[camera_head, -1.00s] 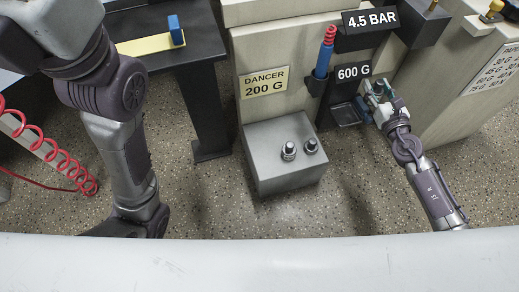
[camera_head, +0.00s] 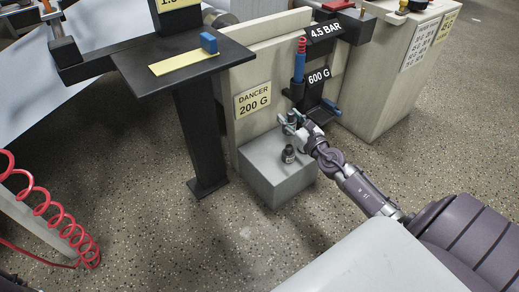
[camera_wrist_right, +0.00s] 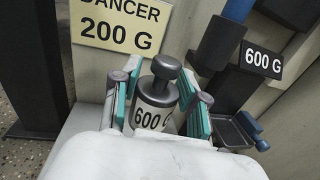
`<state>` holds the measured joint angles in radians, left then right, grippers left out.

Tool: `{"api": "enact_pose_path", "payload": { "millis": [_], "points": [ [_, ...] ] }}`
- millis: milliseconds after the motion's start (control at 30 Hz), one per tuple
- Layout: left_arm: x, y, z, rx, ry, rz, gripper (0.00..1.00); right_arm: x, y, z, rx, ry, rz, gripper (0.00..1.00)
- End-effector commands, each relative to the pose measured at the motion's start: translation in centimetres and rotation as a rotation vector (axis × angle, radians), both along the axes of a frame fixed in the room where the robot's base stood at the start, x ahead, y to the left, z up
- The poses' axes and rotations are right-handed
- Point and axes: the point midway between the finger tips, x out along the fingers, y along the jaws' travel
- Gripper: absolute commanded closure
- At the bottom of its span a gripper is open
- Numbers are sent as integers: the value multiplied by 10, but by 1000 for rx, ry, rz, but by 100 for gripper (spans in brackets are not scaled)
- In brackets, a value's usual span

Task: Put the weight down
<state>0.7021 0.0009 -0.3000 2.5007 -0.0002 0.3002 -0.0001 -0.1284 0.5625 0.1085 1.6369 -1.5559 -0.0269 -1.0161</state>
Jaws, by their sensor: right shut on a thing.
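The weight is a dark grey metal cylinder (camera_wrist_right: 156,99) with a round knob and a "600 G" label in the right wrist view. My right gripper (camera_wrist_right: 161,88) is shut on it, with teal pads on either side. The weight stands upright, and its base is hidden by the gripper. In the head view my right gripper (camera_head: 291,121) is at the back of the grey box (camera_head: 265,165). I cannot tell whether the weight touches the box top. My left gripper is not in view.
The "DANCER 200 G" sign (camera_head: 253,99) is on the panel behind the box. The dark bracket with the "600 G" sign (camera_head: 318,77) is to the right, beside a blue cylinder (camera_head: 299,67). A black table (camera_head: 180,60) stands left. Open floor lies in front.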

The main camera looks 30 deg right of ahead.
Motion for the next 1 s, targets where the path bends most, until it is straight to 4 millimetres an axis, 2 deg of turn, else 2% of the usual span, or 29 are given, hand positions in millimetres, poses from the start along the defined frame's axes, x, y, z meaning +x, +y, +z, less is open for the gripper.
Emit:
{"api": "enact_pose_path", "payload": {
  "millis": [233, 433, 667, 1000],
  "points": [
    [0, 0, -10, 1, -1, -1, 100, 34, 46, -31, 6, -8, 1, 100],
    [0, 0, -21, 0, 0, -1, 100, 52, 71, -52, 3, -6, -1, 100],
    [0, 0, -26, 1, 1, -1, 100, 58, 80, -59, -1, -5, 0, 100],
    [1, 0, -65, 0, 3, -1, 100, 58, 80, -97, 0, -5, 0, 100]
  ]
}}
